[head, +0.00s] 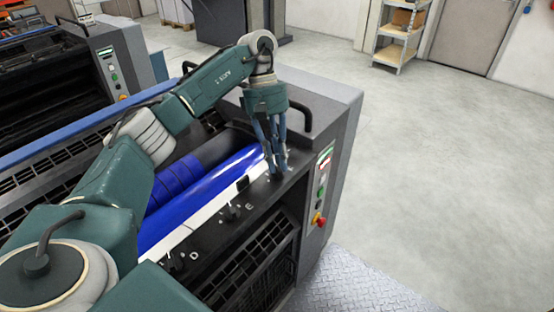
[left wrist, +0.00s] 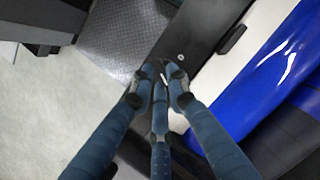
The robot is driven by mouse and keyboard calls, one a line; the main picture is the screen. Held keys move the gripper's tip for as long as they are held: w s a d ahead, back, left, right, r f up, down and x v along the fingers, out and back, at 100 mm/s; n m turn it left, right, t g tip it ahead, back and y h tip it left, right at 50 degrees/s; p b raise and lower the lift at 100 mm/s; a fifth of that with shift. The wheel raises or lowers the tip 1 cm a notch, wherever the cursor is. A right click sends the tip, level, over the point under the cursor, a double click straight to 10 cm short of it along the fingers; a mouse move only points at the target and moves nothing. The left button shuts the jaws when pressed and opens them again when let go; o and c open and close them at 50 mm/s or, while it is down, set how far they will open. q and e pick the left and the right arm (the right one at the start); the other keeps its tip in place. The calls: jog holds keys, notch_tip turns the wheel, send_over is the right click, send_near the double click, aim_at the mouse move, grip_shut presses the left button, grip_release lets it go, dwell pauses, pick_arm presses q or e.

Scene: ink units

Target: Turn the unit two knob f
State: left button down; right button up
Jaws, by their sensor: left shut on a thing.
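My left gripper (head: 277,170) points down onto the far end of the black knob panel (head: 212,240), beside the blue roller. Its three fingers are shut on a small dark knob, which the fingers mostly hide. By its place in the row after D and E it is knob f; its own letter cannot be read. In the left wrist view the fingertips (left wrist: 160,85) close together at the panel surface. Knob E (head: 233,212) and knob D (head: 175,257) stand free, nearer me on the same panel. My right gripper is not in view.
The blue roller (head: 215,183) and a white strip run along the panel. A control strip with a red and yellow button (head: 318,219) is on the unit's end. A black handle (head: 297,112) rises behind the gripper. Another unit (head: 115,60) stands back left; the floor at right is clear.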

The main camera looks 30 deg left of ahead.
pick_arm(q)
jog(key=shift+w+r, duration=0.1)
jog(key=shift+r, duration=0.15)
jog(key=c, duration=1.8)
grip_release()
jog(key=shift+o, duration=0.6)
jog(key=shift+f, duration=0.1)
jog(key=v, duration=1.2)
jog(key=shift+d, duration=0.1)
